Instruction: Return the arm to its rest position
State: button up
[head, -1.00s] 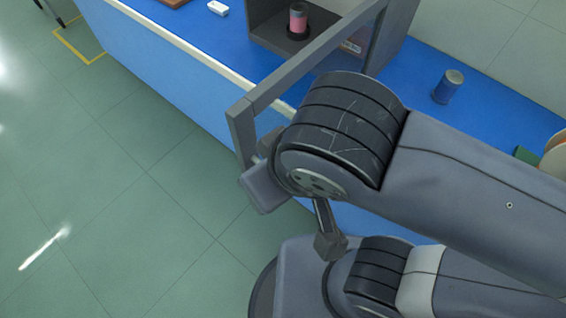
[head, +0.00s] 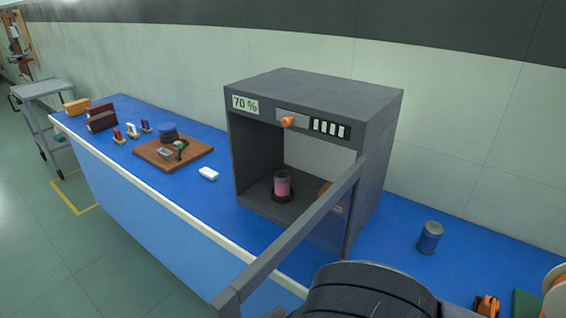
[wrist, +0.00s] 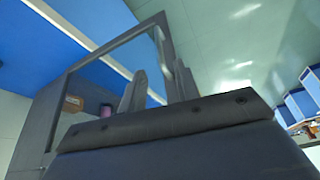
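My arm (head: 365,291) shows only at the bottom edge of the head view, beside the swung-out door frame (head: 292,242) of a grey cabinet (head: 318,93). My gripper (wrist: 160,76) is in the wrist view; its two fingers stand apart with nothing held between them. The cabinet's door frame (wrist: 115,43) shows just beyond the fingers; I cannot tell the gap between them. My gripper is outside the head view.
Inside the open cabinet a pink sample jar (head: 282,186) stands on a dark round base. A wooden board (head: 200,155) and a white block (head: 208,174) lie left. Green floor (head: 40,245) is clear.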

jog(key=b+x, duration=0.1)
jog(key=x, duration=1)
jog(key=shift+a+r, duration=0.1)
